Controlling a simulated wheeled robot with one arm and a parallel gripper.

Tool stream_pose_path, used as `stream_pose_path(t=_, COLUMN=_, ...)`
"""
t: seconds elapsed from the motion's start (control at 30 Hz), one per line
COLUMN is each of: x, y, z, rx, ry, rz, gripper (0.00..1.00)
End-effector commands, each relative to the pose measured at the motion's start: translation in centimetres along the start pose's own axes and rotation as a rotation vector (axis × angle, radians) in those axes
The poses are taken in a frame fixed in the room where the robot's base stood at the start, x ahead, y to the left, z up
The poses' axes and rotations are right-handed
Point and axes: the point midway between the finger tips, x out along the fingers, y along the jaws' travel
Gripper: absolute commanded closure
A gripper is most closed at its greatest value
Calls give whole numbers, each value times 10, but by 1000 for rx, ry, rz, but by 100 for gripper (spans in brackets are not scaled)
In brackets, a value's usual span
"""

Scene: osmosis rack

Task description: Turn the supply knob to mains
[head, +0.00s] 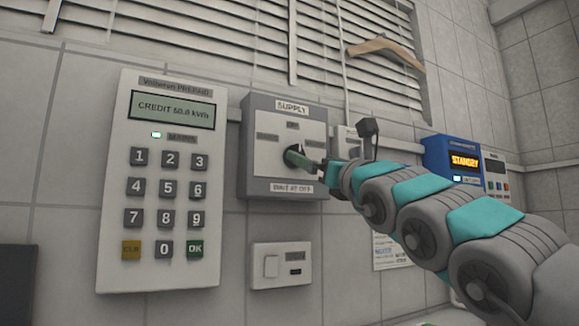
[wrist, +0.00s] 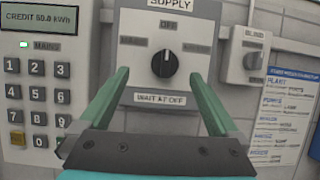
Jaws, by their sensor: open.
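The supply knob (wrist: 166,62) is black and round, on a grey panel marked SUPPLY (wrist: 171,100). In the wrist view its white mark points up, toward the OFF label. A label that seems to read MAINS (wrist: 133,41) is at the upper left of the knob, and another unclear label (wrist: 197,43) is at the upper right. My gripper (wrist: 160,76) is open, with one green finger on each side of the knob in that view. In the head view my gripper (head: 308,165) is at the knob and partly covers it. I cannot tell whether the fingers touch it.
A keypad meter (head: 165,180) showing CREDIT 60.0 kWh, with a lit green light, is at the left. A switch plate (head: 281,266) is below the panel. A blind switch (wrist: 245,56) and a blue STANDBY unit (head: 452,150) are to the right. Window blinds are above.

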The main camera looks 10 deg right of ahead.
Motion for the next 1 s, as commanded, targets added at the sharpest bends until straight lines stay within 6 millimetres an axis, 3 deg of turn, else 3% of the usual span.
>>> stream_pose_path(t=0.1, x=4, y=-12, z=-9, rx=99, ry=28, rz=-12, gripper=3)
stream_pose_path(t=0.27, x=17, y=-12, z=-12, rx=120, ry=37, rz=-11, gripper=3)
stream_pose_path(t=0.63, x=70, y=-12, z=-11, rx=116, ry=35, rz=-10, gripper=3)
stream_pose_path(t=1.0, x=81, y=-13, z=-14, rx=114, ry=33, rz=-11, gripper=3)
